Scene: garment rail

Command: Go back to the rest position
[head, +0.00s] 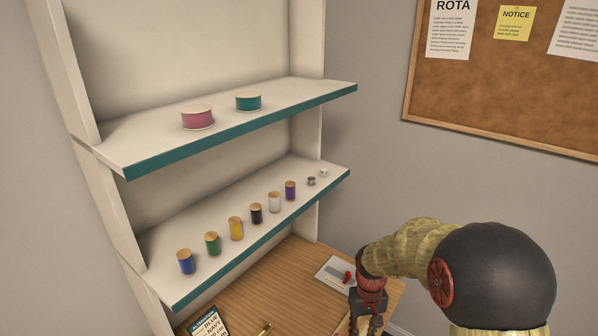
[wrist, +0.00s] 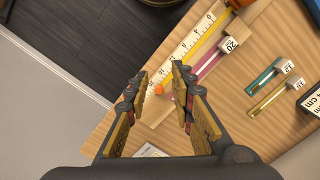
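My gripper (head: 366,325) shows at the bottom of the head view, beside the right part of the wooden worktop (head: 296,262), with its lower end near the frame's edge. In the wrist view, its two yellow-padded fingers (wrist: 159,78) are spread apart with a clear gap. Nothing is held between them. A small orange ball (wrist: 159,89) shows in the gap, seemingly beyond the fingers by the measuring board (wrist: 194,45) on the worktop.
A shelf unit carries several thread spools (head: 236,228) on its lower shelf and two ribbon rolls (head: 198,118) above. A card (head: 336,270) and a dark sign (head: 203,325) lie below. A cork board (head: 500,85) hangs at right. Dark floor (wrist: 80,40) borders the worktop.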

